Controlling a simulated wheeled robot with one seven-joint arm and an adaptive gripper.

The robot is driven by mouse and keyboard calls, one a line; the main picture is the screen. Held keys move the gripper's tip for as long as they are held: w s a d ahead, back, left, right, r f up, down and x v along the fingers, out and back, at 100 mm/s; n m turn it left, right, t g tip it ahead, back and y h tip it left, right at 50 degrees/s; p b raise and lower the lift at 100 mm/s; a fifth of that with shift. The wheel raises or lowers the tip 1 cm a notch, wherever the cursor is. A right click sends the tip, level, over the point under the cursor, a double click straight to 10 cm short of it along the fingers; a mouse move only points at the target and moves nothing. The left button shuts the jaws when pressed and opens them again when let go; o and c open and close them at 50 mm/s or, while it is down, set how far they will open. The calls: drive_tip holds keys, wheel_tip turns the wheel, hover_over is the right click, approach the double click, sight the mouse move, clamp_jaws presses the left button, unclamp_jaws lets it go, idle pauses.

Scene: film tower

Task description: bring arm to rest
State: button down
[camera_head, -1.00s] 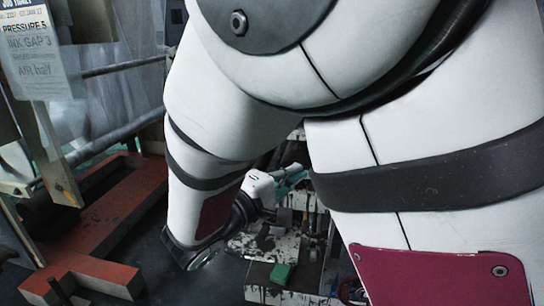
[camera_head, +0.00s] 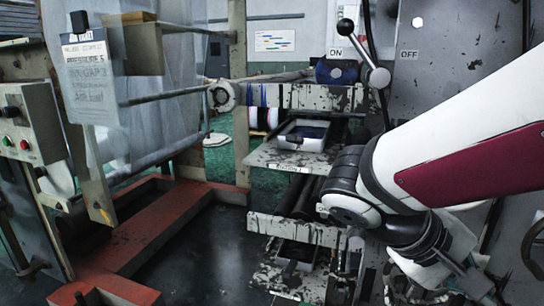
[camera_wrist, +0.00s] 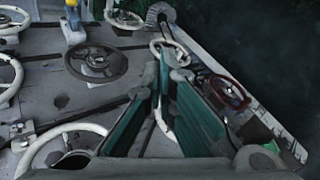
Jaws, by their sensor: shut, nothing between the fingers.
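My gripper (camera_wrist: 161,80) shows in the wrist view with its teal finger pads drawn together and nothing seen between them. Below and around it in that view is a grey machine face with several handwheels. In the head view my white arm with a dark red panel enters from the right and bends down at a dark joint. The gripper itself cannot be made out clearly there, near the lower right edge.
A red handwheel (camera_wrist: 230,92) lies right of the fingers, and a dark handwheel (camera_wrist: 96,62) to the left. In the head view, a paint-splashed press has a tray (camera_head: 304,135) and a lever (camera_head: 362,52). A red floor frame (camera_head: 150,232) stands left; dark floor lies between.

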drive_tip(key=s+a+f+m+y, duration=0.1)
drive_tip(key=s+a+y, duration=0.35)
drive_tip(key=s, duration=0.25)
drive_tip(key=s+a+f+m+y, duration=0.1)
drive_tip(key=s+a+y, duration=0.3)
drive_tip(key=s+y, duration=0.25)
wheel_tip(320, 180, up, 33)
drive_tip(key=t+p, duration=0.4)
drive_tip(key=p, duration=2.7)
drive_tip(key=shift+s+d+f+n+t+h, duration=0.2)
drive_tip(key=shift+s+n+t+h, duration=0.1)
drive_tip(key=shift+s+h, duration=0.15)
drive_tip(key=shift+w, duration=0.15)
